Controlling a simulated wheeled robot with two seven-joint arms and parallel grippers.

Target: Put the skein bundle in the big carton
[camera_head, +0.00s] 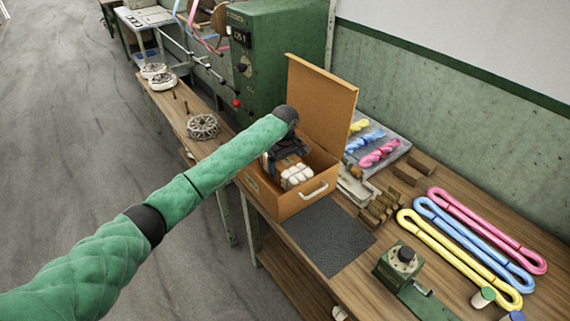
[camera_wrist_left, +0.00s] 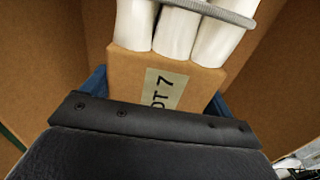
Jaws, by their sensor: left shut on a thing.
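The big carton (camera_head: 277,204) is an orange-brown box on the bench with its lid (camera_head: 322,100) standing up at the back and a white handle on its front. The skein bundle (camera_head: 297,174) is white with a brown band; in the wrist view its band (camera_wrist_left: 135,75) carries a label ending in "OT 7". My left gripper (camera_head: 284,152) reaches down into the carton's opening and is shut on the bundle, with blue fingers on both sides of the band. The bundle is within the carton's walls; whether it touches the floor is hidden. My right gripper is not in view.
A dark mat (camera_head: 328,236) lies in front of the carton. To its right are a grey tray (camera_head: 398,146) of coloured skeins, wooden blocks (camera_head: 383,205), and pink, blue and yellow loops (camera_head: 470,250). A green machine (camera_head: 270,60) stands behind left. A green device (camera_head: 402,262) stands near front.

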